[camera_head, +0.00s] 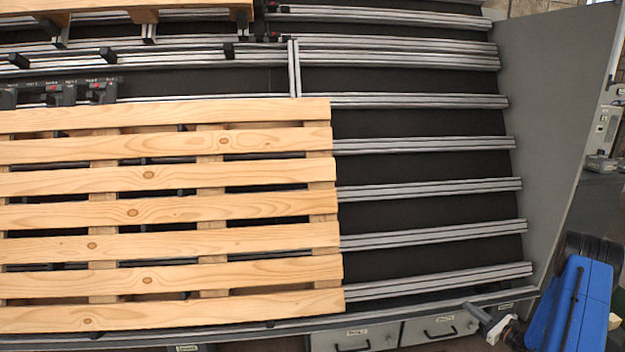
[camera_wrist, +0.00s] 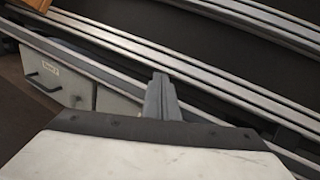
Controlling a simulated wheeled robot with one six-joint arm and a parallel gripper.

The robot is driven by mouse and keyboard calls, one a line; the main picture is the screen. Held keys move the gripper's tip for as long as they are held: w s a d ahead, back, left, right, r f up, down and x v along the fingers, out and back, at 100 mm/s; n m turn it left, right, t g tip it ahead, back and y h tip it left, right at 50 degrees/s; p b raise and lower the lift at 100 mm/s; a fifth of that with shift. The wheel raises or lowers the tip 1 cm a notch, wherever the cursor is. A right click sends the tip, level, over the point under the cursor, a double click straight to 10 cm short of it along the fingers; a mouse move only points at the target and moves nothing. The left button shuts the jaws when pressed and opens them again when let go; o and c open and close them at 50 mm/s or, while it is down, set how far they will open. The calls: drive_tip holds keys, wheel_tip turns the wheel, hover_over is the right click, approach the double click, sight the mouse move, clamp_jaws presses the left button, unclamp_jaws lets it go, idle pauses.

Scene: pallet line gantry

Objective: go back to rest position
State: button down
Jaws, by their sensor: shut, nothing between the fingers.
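My gripper (camera_wrist: 162,98) shows in the wrist view with its grey fingers together and nothing between them. It is over the front edge of the line, near the metal rails and the drawers. A wooden pallet (camera_head: 150,208) lies flat on the rails at the left of the head view, apart from the gripper. A small orange-brown corner of wood (camera_wrist: 35,4) shows at the top left of the wrist view.
Bare metal rails (camera_head: 430,190) run right of the pallet, free of objects. A grey side panel (camera_head: 545,110) closes the right end. Drawers (camera_head: 440,328) sit below the front edge. Another pallet (camera_head: 110,8) is at the top left.

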drive_tip(key=s+a+r+n+g+y, duration=0.2)
drive_tip(key=a+r+n+g, duration=0.3)
drive_tip(key=a+r, duration=0.7)
drive_tip(key=s+a+r+n+g+y, duration=0.35)
drive_tip(key=a+r+n, duration=0.25)
drive_tip(key=a+r, duration=0.65)
drive_tip(key=s+a+r+n+g+h, duration=0.25)
drive_tip(key=s+a+r+n, duration=0.2)
drive_tip(key=s+a, duration=0.25)
drive_tip(key=s+a+r+n+g+h, duration=0.1)
drive_tip(key=s+a+r+n+g, duration=0.2)
drive_tip(key=s+a+r, duration=0.3)
drive_tip(key=s+r+n+t+h, duration=0.1)
drive_tip(key=s+n+h, duration=0.3)
drive_tip(key=s, duration=1)
drive_tip(key=s+a+r+n+t+h, duration=0.1)
drive_tip(key=s+r+n+h, duration=0.3)
drive_tip(key=s, duration=1.1)
drive_tip(key=shift+s+a+r+n+t+h, duration=0.3)
drive_tip(key=shift+n+h, duration=0.4)
drive_tip(key=shift+n, duration=0.65)
drive_tip(key=shift+w+d, duration=0.1)
drive_tip(key=shift+d, duration=0.05)
